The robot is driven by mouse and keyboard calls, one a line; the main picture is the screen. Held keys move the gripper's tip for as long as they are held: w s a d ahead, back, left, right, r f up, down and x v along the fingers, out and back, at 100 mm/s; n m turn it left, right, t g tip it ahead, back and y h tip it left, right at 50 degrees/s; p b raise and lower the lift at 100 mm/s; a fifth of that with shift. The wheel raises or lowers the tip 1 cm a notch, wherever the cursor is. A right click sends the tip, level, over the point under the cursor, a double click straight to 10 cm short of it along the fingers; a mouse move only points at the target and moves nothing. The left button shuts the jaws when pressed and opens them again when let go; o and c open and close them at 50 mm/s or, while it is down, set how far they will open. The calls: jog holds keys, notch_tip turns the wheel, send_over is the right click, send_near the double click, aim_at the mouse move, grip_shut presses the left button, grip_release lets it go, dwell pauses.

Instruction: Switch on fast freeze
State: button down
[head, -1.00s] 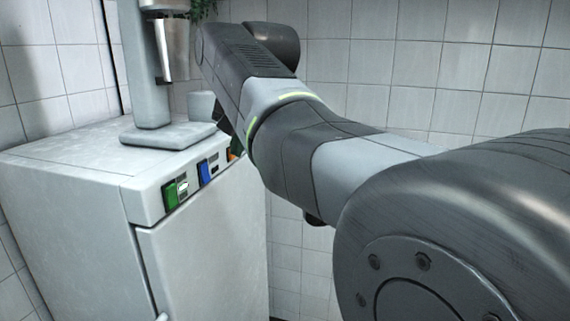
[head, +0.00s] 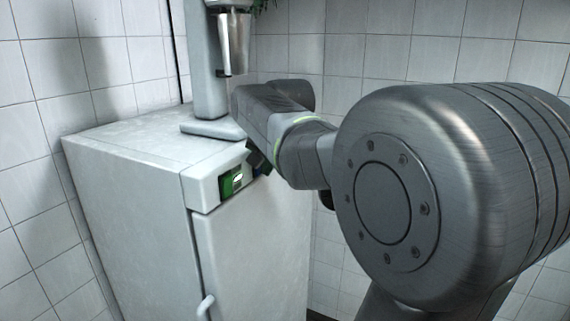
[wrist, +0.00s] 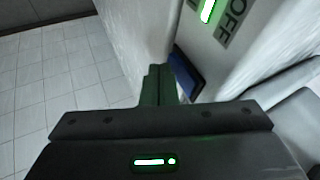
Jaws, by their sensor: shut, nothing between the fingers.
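A white freezer cabinet (head: 150,165) stands left of centre in the head view, with switches along its upper front edge. A green switch (head: 231,183) is clear in the head view; only a sliver of the blue switch (head: 257,170) shows there. The wrist view shows the blue switch (wrist: 188,72), a lit green indicator (wrist: 207,10) and an "OFF" label (wrist: 234,20). My gripper (wrist: 160,82) is shut and empty, its fingertips close beside the blue switch; I cannot tell whether they touch it. In the head view my arm hides the panel's right part.
A grey stand machine (head: 210,127) with a metal cup (head: 234,45) stands on the cabinet top. A door handle (head: 205,306) sticks out low on the cabinet front. Tiled walls (head: 400,50) stand behind and at the left.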

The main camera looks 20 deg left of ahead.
jog(key=shift+a+f, duration=0.1)
jog(key=shift+a, duration=0.2)
dwell(0.4)
jog(key=shift+r+p, duration=0.7)
jog(key=shift+r, duration=0.15)
